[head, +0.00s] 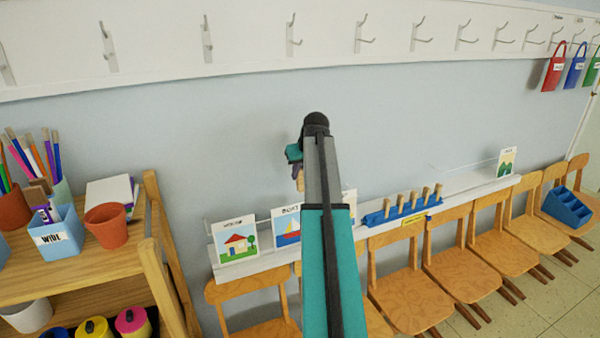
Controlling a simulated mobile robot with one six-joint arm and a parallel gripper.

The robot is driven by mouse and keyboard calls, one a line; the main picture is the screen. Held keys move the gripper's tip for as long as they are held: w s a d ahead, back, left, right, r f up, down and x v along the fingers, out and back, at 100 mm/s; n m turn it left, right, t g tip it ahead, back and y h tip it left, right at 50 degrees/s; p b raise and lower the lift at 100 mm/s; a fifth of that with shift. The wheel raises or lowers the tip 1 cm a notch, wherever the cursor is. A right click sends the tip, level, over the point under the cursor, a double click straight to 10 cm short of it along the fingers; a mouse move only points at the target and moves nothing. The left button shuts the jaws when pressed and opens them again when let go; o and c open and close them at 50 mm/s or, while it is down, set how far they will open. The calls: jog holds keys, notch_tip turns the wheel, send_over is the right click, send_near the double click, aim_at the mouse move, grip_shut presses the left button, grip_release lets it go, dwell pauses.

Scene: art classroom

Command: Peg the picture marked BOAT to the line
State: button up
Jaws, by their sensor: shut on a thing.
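The picture marked BOAT (287,228) stands on the white ledge against the wall, left of my arm. It shows a red and blue boat, and its right edge is partly hidden by my arm. My gripper (298,172) is above it, mostly behind my arm. It is shut on a small tan wooden piece, which looks like a peg (300,184); the fingertips are hard to make out. Several wooden pegs stand in a blue rack (380,217) on the ledge, right of my arm. A faint pale strand (465,163) shows farther right; I cannot tell if it is the line.
A house picture (235,240) and a green picture (507,161) stand on the ledge (455,190); another card is mostly hidden. Wooden chairs (408,295) line the front. A shelf unit (145,235) stands left. Hooks (293,38) run above. The wall between is bare.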

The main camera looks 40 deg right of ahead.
aim_at(298, 181)
jog(key=shift+f, duration=0.2)
jog(key=shift+w+d+f+b, duration=0.1)
jog(key=shift+w+f+b, duration=0.1)
jog(key=shift+f+b, duration=0.55)
jog(key=shift+w+d+f+b, duration=0.15)
jog(key=shift+f+b, duration=0.2)
jog(key=shift+f, duration=0.75)
jog(key=shift+s+a+f+b, duration=0.15)
jog(key=shift+f+b, duration=0.45)
jog(key=shift+f, duration=0.75)
jog(key=shift+s+a+f+b, duration=0.1)
jog(key=shift+s+f+b, duration=0.15)
jog(key=shift+f+b, duration=0.7)
jog(key=shift+f+p, duration=0.3)
jog(key=shift+f, duration=0.2)
jog(key=o, duration=0.9)
jog(key=shift+o, duration=1.2)
